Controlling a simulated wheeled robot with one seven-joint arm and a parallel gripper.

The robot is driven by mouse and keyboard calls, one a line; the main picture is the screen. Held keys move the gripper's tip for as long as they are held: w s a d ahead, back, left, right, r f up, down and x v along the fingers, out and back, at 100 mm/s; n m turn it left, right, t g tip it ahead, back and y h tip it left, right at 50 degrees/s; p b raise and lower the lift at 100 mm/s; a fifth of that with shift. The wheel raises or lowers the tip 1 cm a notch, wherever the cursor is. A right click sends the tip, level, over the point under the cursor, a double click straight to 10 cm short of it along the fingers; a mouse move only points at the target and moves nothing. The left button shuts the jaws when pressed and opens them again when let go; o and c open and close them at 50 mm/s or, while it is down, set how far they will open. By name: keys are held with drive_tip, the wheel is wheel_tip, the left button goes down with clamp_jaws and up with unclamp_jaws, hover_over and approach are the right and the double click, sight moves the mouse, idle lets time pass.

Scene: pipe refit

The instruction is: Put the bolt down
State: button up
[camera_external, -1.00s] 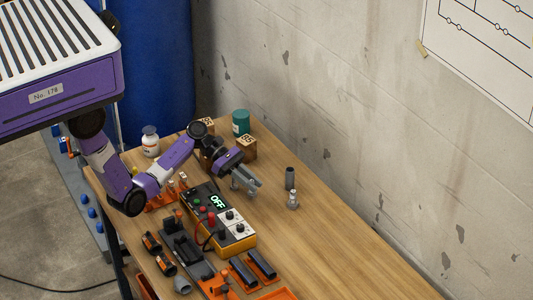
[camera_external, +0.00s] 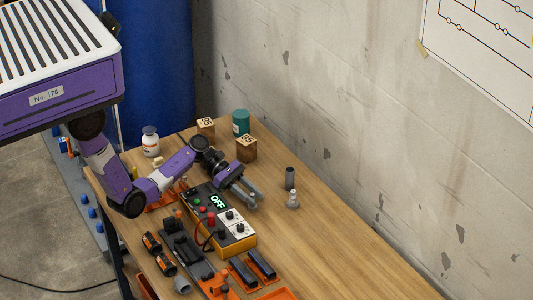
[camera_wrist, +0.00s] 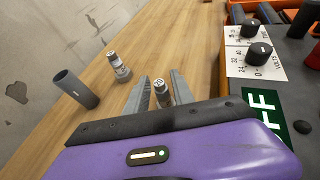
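The bolt (camera_wrist: 160,92) is a small grey piece with a marked pale top, in the wrist view. It sits between the two fingers of my gripper (camera_wrist: 161,88), which appear shut on it. In the external view my gripper (camera_external: 250,198) is low over the wooden table (camera_external: 330,250), just right of the meter; the bolt is hidden there by the fingers. Whether the bolt touches the table is unclear.
A similar small grey piece (camera_external: 293,199) and a dark tube (camera_external: 290,178) stand upright to the right of my gripper. The orange meter (camera_external: 235,242) reading OFF is close on the left. Wooden blocks (camera_external: 246,149) and a teal can (camera_external: 241,122) stand behind. The table's right front is clear.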

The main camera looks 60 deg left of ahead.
drive_tip(key=shift+o, duration=0.2)
drive_tip(key=shift+a+r, duration=0.1)
drive_tip(key=shift+r, duration=0.1)
drive_tip(key=v, duration=1.2)
drive_tip(key=shift+w+r, duration=0.1)
